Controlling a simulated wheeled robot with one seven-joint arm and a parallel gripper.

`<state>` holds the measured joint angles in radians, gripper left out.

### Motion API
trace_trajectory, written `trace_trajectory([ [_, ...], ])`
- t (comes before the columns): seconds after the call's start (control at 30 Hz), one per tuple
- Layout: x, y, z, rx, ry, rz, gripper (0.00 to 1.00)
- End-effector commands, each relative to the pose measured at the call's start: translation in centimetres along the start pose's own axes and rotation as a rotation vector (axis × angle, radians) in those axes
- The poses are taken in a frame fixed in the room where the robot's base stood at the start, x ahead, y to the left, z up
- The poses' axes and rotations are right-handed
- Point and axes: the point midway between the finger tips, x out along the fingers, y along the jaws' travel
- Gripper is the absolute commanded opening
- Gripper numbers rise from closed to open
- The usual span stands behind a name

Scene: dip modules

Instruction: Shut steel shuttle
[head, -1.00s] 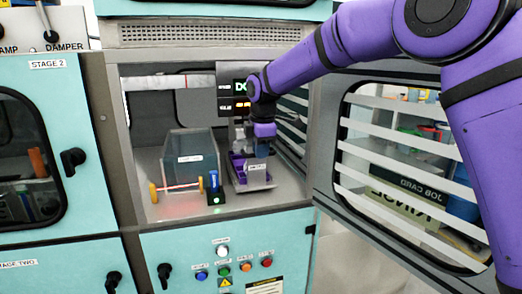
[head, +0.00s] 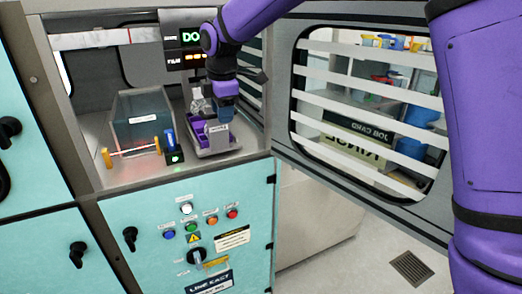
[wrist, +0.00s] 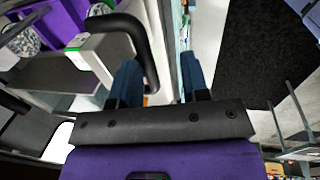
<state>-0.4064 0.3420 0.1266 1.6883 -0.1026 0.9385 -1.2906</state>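The steel shuttle (head: 222,151) is a grey tray with a purple insert, inside the open machine bay at its right side. Its front plate carries a small white label. In the wrist view, its purple part (wrist: 62,25) and a dark curved handle (wrist: 128,22) show at the upper left. My gripper (head: 223,113) points down just over the front of the shuttle. In the wrist view, my gripper (wrist: 158,85) has its two blue fingers apart. The handle's end lies close to the left finger; I cannot tell whether they touch.
A glassy grey box (head: 150,118) stands left of the shuttle, behind a red bar with yellow ends (head: 132,151) and a blue-topped black device (head: 172,150). The slatted door (head: 282,135) stands open at right. A button panel (head: 188,235) is below.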

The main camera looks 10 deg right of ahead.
Motion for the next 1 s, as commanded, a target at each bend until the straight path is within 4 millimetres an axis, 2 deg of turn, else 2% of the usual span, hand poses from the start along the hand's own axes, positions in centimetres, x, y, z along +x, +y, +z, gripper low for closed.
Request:
trace_trajectory([
  [0.1,-0.4,-2.2,-0.1,-0.002,-0.001,-0.002,0.4],
  [1.0,-3.2,-17.3,-0.3,-0.002,0.0,-0.001,0.4],
])
